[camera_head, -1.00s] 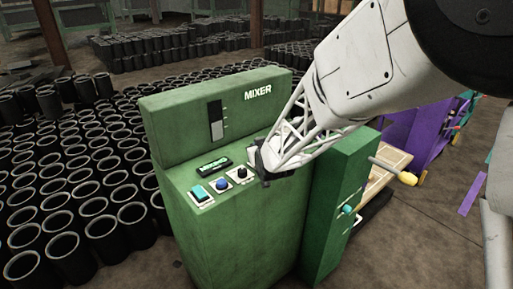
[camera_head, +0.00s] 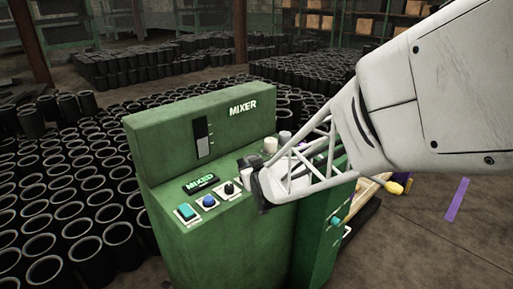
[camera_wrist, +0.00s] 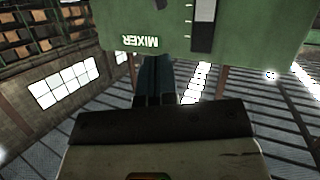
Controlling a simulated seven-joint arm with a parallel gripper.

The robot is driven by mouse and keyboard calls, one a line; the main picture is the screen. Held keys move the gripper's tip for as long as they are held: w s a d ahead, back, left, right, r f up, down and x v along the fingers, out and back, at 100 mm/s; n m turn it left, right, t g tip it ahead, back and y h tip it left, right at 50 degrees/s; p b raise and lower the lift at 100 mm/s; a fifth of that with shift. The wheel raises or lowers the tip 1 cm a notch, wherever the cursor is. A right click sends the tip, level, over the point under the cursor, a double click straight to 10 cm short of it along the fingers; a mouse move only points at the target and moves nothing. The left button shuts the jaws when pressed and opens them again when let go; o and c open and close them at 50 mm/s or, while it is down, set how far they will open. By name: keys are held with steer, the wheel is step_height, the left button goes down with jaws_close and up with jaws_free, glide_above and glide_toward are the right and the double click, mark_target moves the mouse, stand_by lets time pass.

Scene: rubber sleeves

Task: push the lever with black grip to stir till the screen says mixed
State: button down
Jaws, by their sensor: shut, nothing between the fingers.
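The green mixer (camera_head: 190,140) stands in the middle of the head view, with "MIXER" on its raised back panel. Its small screen (camera_head: 199,183) shows "MIXED" in green letters. My gripper (camera_head: 259,200) is at the right end of the control panel, close to the machine. Its fingers are shut with nothing between them; they show dark in the wrist view (camera_wrist: 155,85). I cannot make out the lever with the black grip; my gripper and arm cover that part of the panel.
A teal button (camera_head: 186,211), a blue button (camera_head: 209,201) and a black knob (camera_head: 229,188) sit left of my gripper. A green cabinet (camera_head: 318,235) adjoins on the right. Many black rubber sleeves (camera_head: 60,215) cover the floor to the left and behind.

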steer(key=shift+v, duration=0.85)
steer(key=s+d+r+m+g+h, duration=0.2)
steer(key=s+d, duration=0.4)
steer(key=d, duration=0.1)
steer(key=s+d+r+m+g+h, duration=0.1)
steer(key=s+d+r+g+h, duration=0.15)
steer(key=s+d, duration=0.45)
steer(key=s+d+r+m+g, duration=0.1)
steer(key=s+d+m+g, duration=0.2)
steer(key=s, duration=1.5)
steer(key=d+g, duration=0.3)
steer(key=d, duration=0.2)
steer(key=shift+s+r+h, duration=0.2)
steer(key=shift+s+h, duration=0.15)
steer(key=shift+s, duration=0.05)
steer(key=c, duration=1.8)
jaws_free()
steer(key=shift+c, duration=0.2)
